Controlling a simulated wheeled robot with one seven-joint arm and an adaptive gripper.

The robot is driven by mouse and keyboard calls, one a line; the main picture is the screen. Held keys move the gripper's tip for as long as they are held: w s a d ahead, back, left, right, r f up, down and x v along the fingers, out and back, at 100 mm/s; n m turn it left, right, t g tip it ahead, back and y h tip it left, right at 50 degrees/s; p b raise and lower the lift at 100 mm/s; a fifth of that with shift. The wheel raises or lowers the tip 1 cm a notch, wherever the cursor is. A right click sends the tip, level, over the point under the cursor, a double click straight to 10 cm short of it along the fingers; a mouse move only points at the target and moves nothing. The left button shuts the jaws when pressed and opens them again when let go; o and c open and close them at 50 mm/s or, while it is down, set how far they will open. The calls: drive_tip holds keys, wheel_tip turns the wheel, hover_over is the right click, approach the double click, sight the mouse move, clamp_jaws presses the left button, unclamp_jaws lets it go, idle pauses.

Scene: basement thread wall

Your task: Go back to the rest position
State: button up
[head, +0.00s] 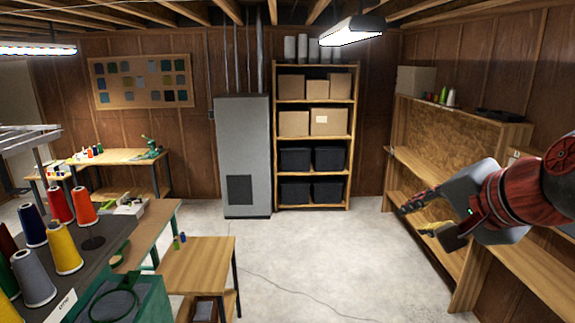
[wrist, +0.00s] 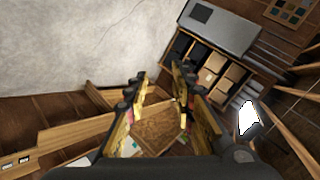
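My gripper (head: 417,218) is at the right of the head view, held out in the air in front of the wooden wall shelf (head: 448,158). Its two fingers are spread apart with nothing seen between them. In the wrist view my gripper (wrist: 158,92) shows its yellow and black fingers with a clear gap. Beyond the gap lie the shelf's brown back board (wrist: 160,128) and bare floor. The red and grey arm behind the gripper hides part of the shelf.
A workbench with thread cones (head: 62,247) stands at the left, beside a small wooden table (head: 195,262). A grey cabinet (head: 242,150) and a rack of boxes (head: 312,140) stand at the back. Several small spools (head: 442,97) sit on the wall shelf's top. The concrete floor (head: 300,250) between is clear.

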drive_tip(key=s+a+f+n+g+b, duration=0.1)
drive_tip(key=s+f+n+b, duration=0.2)
drive_tip(key=f, duration=1)
drive_tip(key=s+a+f+n+g+b, duration=0.1)
drive_tip(key=s+f+n+b, duration=0.3)
drive_tip(key=f, duration=1)
drive_tip(key=s+a+f+n+g+h+b, duration=0.1)
drive_tip(key=s+f+n+g+b, duration=0.2)
drive_tip(key=s+f, duration=0.5)
wheel_tip(320, 180, down, 6)
drive_tip(key=shift+s+a+f+n+b, duration=0.2)
drive_tip(key=shift+a+n+b, duration=0.25)
drive_tip(key=shift+b, duration=0.7)
drive_tip(key=shift+w+a, duration=0.1)
